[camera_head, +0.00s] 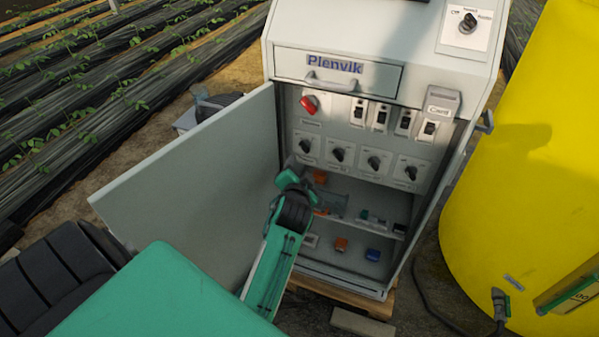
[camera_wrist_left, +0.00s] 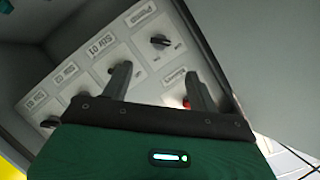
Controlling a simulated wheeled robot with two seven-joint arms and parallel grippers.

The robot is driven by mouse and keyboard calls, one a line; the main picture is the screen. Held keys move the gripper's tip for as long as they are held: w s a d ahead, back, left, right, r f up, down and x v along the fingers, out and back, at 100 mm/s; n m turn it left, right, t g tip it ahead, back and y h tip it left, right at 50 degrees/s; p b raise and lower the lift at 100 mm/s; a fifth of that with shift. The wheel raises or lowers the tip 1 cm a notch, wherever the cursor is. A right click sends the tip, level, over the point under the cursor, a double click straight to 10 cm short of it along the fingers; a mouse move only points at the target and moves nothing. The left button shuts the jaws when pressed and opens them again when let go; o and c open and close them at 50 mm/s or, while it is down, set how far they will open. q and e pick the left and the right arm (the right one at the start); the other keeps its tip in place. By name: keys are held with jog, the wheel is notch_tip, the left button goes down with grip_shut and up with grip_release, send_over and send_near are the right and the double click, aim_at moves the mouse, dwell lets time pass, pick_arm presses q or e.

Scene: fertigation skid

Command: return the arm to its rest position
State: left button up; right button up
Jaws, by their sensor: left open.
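My left arm (camera_head: 275,258), green and black, reaches up from the bottom of the head view into the open grey cabinet (camera_head: 373,77). My left gripper (camera_head: 290,175) is in front of the left side of the cabinet's inner panel, close to the inner edge of the open door. In the left wrist view my left gripper (camera_wrist_left: 158,84) has its two dark fingers apart, with nothing held between them. The labelled control panel (camera_wrist_left: 108,68) lies beyond the fingers. Whether a fingertip touches the panel is not clear. My right gripper is not in view.
The open cabinet door (camera_head: 195,185) stands left of my arm. A red switch (camera_head: 309,104), several black knobs and rocker switches fill the panel. Small items lie on the shelves below. A yellow tank (camera_head: 525,150) stands at right. Plant rows (camera_head: 80,110) lie behind at left.

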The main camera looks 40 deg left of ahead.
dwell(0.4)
